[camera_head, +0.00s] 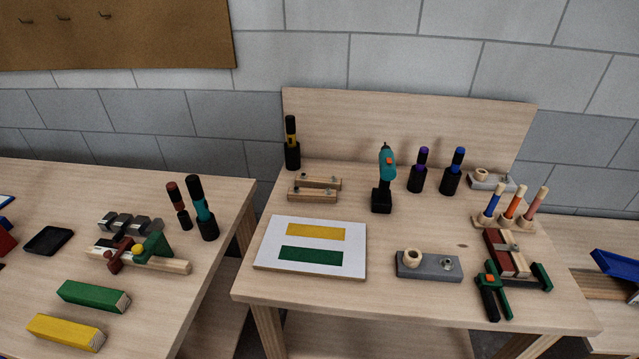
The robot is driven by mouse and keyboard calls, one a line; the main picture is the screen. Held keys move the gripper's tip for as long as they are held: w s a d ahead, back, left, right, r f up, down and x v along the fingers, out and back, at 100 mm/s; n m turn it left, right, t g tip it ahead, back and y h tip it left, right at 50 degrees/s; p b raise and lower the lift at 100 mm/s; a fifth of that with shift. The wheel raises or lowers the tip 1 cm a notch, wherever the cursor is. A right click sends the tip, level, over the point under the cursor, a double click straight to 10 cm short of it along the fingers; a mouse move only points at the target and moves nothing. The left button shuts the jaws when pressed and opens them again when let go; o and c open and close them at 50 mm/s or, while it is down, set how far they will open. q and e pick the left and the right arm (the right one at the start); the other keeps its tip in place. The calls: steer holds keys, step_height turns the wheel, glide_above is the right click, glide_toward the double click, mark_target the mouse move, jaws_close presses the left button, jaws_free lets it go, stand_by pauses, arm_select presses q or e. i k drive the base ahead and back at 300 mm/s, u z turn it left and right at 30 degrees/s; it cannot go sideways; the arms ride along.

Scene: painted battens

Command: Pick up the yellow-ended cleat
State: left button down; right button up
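Neither of my grippers is in view. Two short light-wood strips with small metal fittings, a rear one (318,182) and a front one (312,194), lie side by side on the right-hand table. They look like cleats, but I cannot make out a yellow end on either. A yellow batten (62,332) with a bare wood end lies at the front of the left table. A green batten (92,296) lies behind it. A white board (268,252) with a yellow rectangle (315,232) and a green rectangle (311,256) lies on the right-hand table.
A teal drill (386,170) stands behind the board. A grey block (430,267) and a green-black clamp (491,291) lie to the right. A clamped wood piece (165,264) lies on the left table. A gap separates the tables. Bare tabletop shows between board and drill.

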mark_target(313, 181)
steer(key=u, duration=0.1)
steer(key=i, duration=0.35)
steer(key=z, duration=0.85)
